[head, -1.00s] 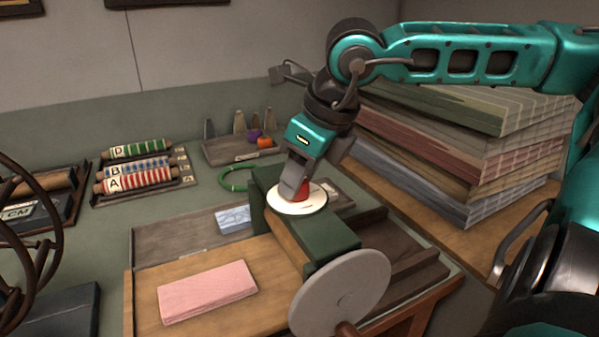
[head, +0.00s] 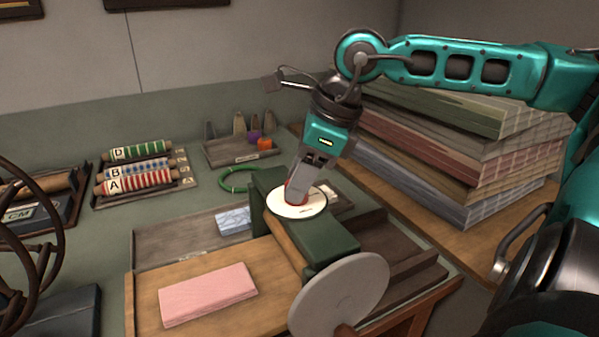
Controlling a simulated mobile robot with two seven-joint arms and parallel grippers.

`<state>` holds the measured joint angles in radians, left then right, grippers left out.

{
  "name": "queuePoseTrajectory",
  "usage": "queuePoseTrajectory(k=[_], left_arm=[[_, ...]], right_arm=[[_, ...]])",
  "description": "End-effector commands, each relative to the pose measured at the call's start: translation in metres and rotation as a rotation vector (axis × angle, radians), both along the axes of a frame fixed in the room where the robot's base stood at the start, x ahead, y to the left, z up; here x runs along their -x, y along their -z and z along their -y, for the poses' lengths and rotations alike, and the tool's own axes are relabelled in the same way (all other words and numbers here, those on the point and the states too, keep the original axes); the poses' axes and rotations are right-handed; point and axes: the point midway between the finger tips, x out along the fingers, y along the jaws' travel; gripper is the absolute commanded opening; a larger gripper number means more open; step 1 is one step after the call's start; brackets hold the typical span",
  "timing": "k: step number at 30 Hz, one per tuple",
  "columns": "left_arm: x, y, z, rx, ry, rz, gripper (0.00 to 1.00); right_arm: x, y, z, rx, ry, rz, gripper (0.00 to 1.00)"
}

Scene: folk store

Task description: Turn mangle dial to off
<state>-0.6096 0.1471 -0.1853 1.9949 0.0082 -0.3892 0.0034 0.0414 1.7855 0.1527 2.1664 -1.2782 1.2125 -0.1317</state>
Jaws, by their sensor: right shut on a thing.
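The mangle (head: 330,243) is a dark green machine with a wooden bed (head: 265,292) and a round grey hand wheel (head: 338,297) at its front. On its top lies a white round dial plate (head: 316,207) with small dark marks too small to read. A red dial knob (head: 290,197) stands on the plate, mostly hidden behind the fingers. My right gripper (head: 297,193) comes down from above, tilted, and is shut on the red knob. Which mark the knob points to cannot be told. My left gripper is not in view.
A folded pink cloth (head: 208,293) lies on the bed, and a blue patterned cloth (head: 234,220) lies behind it. Stacked fabric (head: 480,150) stands at the right. Striped rollers (head: 137,177) lie in a tray at the left. A green ring (head: 238,180) lies behind the mangle.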

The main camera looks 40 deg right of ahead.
Motion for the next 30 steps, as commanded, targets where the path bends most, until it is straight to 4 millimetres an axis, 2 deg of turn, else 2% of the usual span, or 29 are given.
queuePoseTrajectory(k=[9,18,30], left_arm=[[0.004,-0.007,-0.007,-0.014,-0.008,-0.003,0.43],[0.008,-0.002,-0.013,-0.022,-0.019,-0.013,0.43],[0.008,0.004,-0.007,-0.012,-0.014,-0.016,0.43]], right_arm=[[-0.001,-0.001,0.002,0.000,-0.297,-0.004,0.08],[-0.003,0.001,0.003,0.003,-0.582,-0.003,0.08],[-0.005,0.002,0.003,0.004,-0.925,0.000,0.08]])
